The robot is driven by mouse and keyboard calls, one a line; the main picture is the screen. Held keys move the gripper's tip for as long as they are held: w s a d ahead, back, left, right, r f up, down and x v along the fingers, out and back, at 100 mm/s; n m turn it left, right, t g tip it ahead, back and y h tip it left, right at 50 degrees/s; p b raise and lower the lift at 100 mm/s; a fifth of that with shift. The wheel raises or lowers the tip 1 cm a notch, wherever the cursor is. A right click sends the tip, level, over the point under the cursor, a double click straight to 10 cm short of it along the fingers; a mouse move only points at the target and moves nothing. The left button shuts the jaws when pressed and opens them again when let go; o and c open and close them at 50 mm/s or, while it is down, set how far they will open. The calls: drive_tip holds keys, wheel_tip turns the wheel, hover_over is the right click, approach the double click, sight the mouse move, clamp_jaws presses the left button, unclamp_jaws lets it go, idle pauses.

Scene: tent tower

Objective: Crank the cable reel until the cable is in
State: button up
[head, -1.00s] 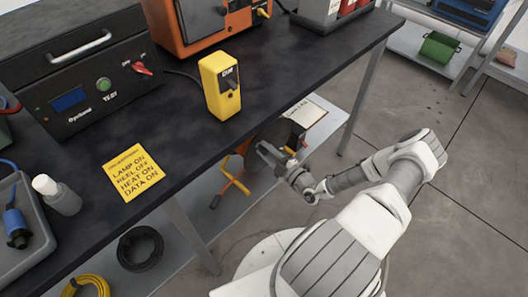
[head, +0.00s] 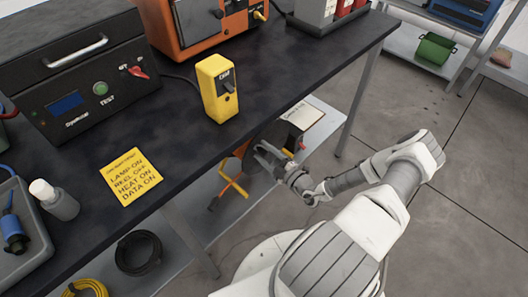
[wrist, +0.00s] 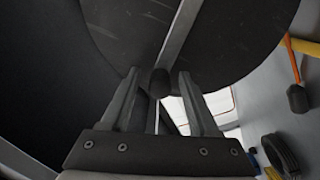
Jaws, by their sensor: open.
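The cable reel stands on the lower shelf under the bench, partly hidden by the bench top and my gripper. Its yellow-and-orange stand (head: 233,180) shows at its left. In the wrist view the reel's dark round disc (wrist: 110,35) fills the upper part, with a flat grey crank arm (wrist: 182,30) across it. A black crank knob (wrist: 160,83) is at the arm's lower end. My gripper (head: 264,154) is open at the reel's near side. In the wrist view my gripper (wrist: 159,92) has the knob between its fingertips, with no clear grip on it.
The bench top (head: 150,110) overhangs the reel. A black cable coil (head: 139,251) lies on the lower shelf. Open floor (head: 400,110) is at the right.

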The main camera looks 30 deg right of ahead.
drive_tip(key=p+v, duration=0.2)
drive_tip(key=v, duration=1.5)
drive_tip(key=shift+r, duration=0.15)
